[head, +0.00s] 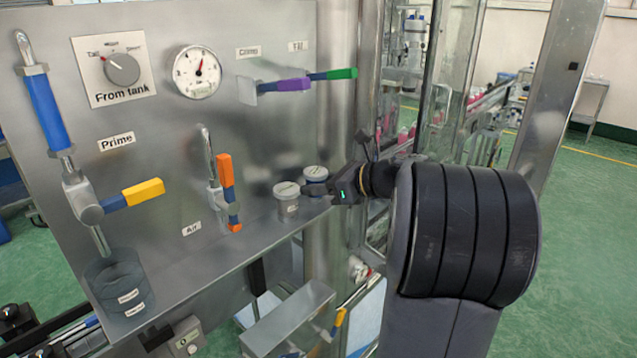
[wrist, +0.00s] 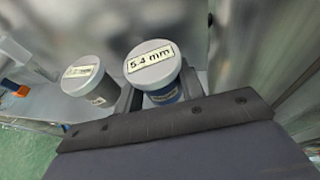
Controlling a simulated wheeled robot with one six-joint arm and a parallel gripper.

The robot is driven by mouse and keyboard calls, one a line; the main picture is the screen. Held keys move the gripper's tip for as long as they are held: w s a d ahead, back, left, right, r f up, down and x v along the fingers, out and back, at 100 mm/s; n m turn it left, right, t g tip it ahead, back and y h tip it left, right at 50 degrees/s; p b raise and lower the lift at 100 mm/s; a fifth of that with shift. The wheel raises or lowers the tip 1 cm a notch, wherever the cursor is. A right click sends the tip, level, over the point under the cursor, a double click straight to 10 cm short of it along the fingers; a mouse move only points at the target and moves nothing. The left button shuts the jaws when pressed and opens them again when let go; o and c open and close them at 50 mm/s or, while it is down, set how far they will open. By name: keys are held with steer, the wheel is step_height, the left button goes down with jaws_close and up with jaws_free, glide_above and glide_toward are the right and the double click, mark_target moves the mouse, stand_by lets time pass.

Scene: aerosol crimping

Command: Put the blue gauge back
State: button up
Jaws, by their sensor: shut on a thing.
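The blue gauge (head: 315,181) is a short cylinder with a grey top and a blue body, at the right end of the panel's shelf in the head view. In the wrist view the blue gauge (wrist: 154,68) shows its grey top with a label reading "5.4 mm". My gripper (head: 322,190) is shut on it, with the fingers on either side of its body. The gauge looks upright. Its lower part is mostly hidden, and I cannot tell whether its base touches the shelf.
A grey gauge (head: 287,200) stands close to the left on the metal shelf (head: 240,249); it also shows in the wrist view (wrist: 84,78). An orange-handled valve (head: 226,180) is further left. Purple and green levers (head: 300,84) stick out above. A metal post (head: 337,80) stands behind.

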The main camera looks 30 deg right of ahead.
steer(key=shift+f, duration=0.15)
steer(key=o, duration=1.1)
steer(key=shift+s+d+r, duration=0.15)
steer(key=shift+s+r, duration=0.05)
steer(key=shift+r, duration=0.05)
steer(key=b+v, duration=0.1)
steer(key=v, duration=0.6)
